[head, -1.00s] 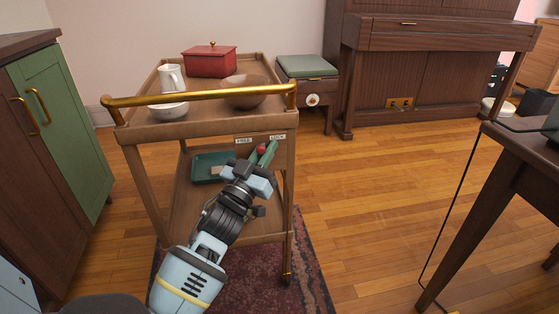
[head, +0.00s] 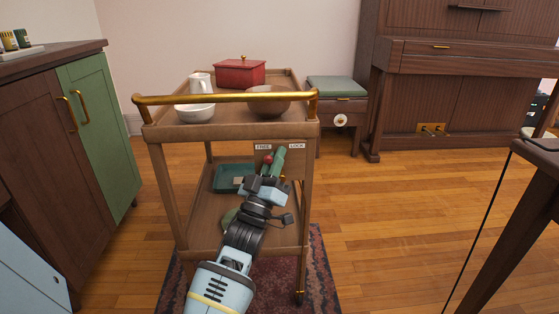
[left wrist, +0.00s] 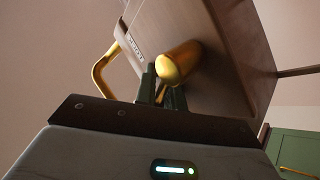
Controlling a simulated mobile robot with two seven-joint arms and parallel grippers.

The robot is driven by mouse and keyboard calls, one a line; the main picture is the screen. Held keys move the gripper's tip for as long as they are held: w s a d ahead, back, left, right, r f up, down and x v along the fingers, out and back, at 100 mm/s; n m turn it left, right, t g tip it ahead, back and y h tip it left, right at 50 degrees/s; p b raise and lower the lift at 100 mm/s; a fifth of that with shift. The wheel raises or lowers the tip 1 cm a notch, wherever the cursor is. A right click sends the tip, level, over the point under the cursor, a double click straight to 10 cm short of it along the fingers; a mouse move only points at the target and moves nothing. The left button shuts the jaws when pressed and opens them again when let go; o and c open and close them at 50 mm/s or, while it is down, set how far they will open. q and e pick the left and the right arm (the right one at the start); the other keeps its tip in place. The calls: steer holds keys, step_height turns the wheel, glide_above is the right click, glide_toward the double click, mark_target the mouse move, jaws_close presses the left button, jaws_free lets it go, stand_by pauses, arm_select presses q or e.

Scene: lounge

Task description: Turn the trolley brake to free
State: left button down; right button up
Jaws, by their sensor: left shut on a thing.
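The wooden trolley (head: 230,132) stands ahead of me in the head view, with a brass handle rail across its near side. On its front are the white labels FREE (head: 263,148) at left and LOCK (head: 296,146) at right. In the left wrist view, a brass cylinder (left wrist: 180,63) stands out from the wooden panel beside the dark green fingers. My right gripper is not in view.
A white jug (head: 200,83), a white bowl (head: 194,113), a brown bowl (head: 268,101) and a red box (head: 240,72) stand on the trolley top. A green-doored cabinet (head: 98,130) is at left, a dark table (head: 525,190) at right. The floor between trolley and table is clear.

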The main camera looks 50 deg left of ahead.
arm_select(q)
steer(key=shift+s+a+n+y, duration=0.1)
steer(key=shift+s+n+y, duration=0.05)
steer(key=shift+n+y, duration=0.4)
steer(key=c, duration=1.5)
jaws_free()
steer(key=shift+p+v, duration=0.9)
steer(key=shift+v, duration=3)
